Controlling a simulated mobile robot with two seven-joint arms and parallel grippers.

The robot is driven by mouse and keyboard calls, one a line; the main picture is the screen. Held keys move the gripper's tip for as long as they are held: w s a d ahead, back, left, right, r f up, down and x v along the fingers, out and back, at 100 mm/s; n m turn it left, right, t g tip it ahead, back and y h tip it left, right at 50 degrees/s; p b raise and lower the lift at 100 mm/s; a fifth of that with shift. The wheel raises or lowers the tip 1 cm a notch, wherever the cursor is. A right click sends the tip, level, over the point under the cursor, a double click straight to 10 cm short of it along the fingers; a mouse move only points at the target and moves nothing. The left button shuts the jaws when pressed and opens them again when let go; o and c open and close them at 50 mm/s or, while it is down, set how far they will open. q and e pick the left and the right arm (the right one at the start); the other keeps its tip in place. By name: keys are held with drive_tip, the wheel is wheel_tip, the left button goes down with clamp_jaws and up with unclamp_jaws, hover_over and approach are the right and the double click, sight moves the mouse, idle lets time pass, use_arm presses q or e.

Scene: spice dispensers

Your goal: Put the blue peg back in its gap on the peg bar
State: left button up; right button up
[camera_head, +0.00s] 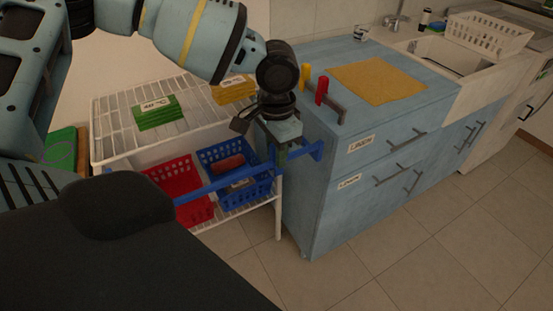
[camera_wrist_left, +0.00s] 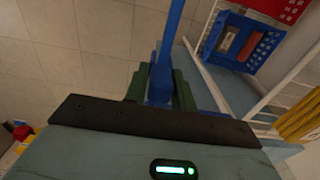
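The blue peg (camera_head: 232,183) is a long rod with a short crosspiece at its right end. My left gripper (camera_head: 283,150) is shut on it near that end and holds it in the air in front of the blue cabinet's left corner. In the left wrist view the blue peg (camera_wrist_left: 170,45) runs between the green fingertips of the gripper (camera_wrist_left: 160,88). The dark peg bar (camera_head: 335,108) lies on the cabinet top behind the gripper. A yellow peg (camera_head: 305,78) and a red peg (camera_head: 321,90) stand upright at it. Its gap is not clearly visible. My right gripper is out of view.
A white wire rack (camera_head: 110,147) stands left of the blue cabinet (camera_head: 350,215), with green and yellow stacks on top. A red basket (camera_head: 180,178) and a blue basket (camera_head: 225,152) are below. A yellow mat (camera_head: 378,80) lies on the counter. The floor in front is clear.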

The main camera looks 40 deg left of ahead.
use_arm(q)
drive_tip(key=shift+r, duration=0.1)
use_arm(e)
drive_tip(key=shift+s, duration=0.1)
